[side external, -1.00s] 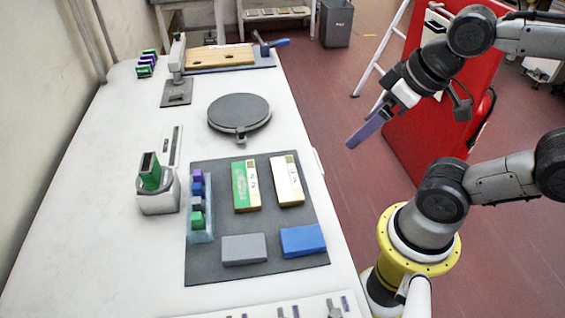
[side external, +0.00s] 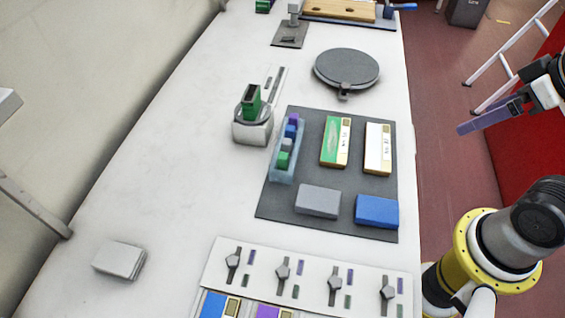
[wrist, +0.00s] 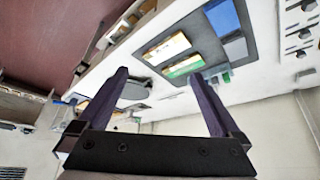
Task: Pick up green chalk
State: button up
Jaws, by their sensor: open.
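A small green block (side external: 284,160), which looks like the green chalk, sits at the near end of a narrow clear tray (side external: 276,177) with grey, blue and purple pieces behind it. The tray is on the left side of a dark mat (side external: 275,208). My gripper (side external: 462,128) is in the air to the right of the table, well away from the tray. In the wrist view my gripper (wrist: 159,75) has its two dark purple fingers spread wide, with nothing between them.
The mat also holds a green-and-white box (side external: 335,142), a white box (side external: 377,148), a grey block (side external: 317,201) and a blue block (side external: 377,211). A holder with a green piece (side external: 252,132) stands left of the tray. A round dark plate (side external: 347,69) lies behind. A knob panel (side external: 310,262) is in front.

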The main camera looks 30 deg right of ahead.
jog(key=c, duration=1.1)
jog(key=shift+o, duration=0.2)
